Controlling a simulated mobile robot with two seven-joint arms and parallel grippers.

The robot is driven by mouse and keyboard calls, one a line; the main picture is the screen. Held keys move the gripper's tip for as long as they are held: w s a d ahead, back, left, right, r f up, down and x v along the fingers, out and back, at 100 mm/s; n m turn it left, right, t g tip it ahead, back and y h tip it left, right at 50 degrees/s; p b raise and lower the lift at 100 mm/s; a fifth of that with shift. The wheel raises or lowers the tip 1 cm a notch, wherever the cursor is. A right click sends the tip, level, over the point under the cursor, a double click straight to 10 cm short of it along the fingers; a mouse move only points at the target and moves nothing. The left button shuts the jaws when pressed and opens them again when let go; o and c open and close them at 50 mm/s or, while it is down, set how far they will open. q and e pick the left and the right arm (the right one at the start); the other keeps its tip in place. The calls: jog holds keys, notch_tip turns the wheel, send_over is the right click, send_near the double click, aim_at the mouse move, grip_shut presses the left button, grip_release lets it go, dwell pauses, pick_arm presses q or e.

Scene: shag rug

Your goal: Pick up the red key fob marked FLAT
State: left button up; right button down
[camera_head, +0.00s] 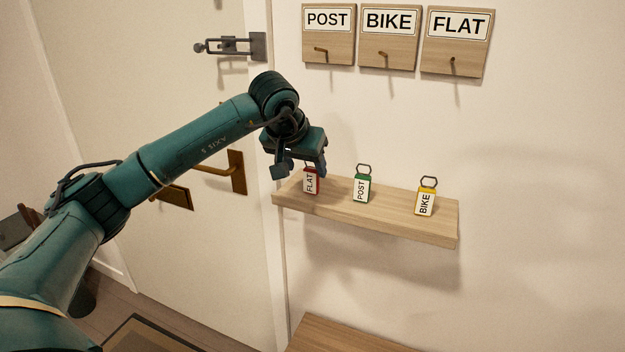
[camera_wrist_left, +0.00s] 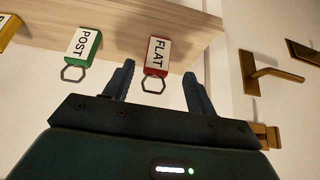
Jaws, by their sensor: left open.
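The red key fob marked FLAT (camera_head: 311,182) stands at the left end of the wooden shelf (camera_head: 400,217), partly hidden by my gripper in the head view. It also shows in the left wrist view (camera_wrist_left: 157,57), its metal ring toward my gripper. My left gripper (camera_head: 301,172) is open and just above and in front of the fob. In the left wrist view its two fingers (camera_wrist_left: 158,84) lie either side of the ring, with gaps on both sides. No contact with the fob is visible. My right gripper is not in view.
A green fob marked POST (camera_head: 361,188) and a yellow fob marked BIKE (camera_head: 425,201) stand farther right on the shelf. Hook boards marked POST (camera_head: 328,48), BIKE (camera_head: 387,52) and FLAT (camera_head: 455,60) hang above. A door with a brass handle (camera_head: 214,170) is at left.

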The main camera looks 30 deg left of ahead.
aim_at(310, 175)
pick_arm(q)
jog(key=shift+d+p+x, duration=0.1)
jog(key=shift+p+x, duration=0.1)
jog(key=shift+x, duration=1.2)
jog(key=shift+d+p+x, duration=0.15)
jog(key=shift+p+x, duration=0.05)
jog(key=shift+x, duration=1.2)
jog(key=shift+s+f, duration=0.1)
jog(key=shift+s, duration=0.05)
jog(key=c, duration=1.1)
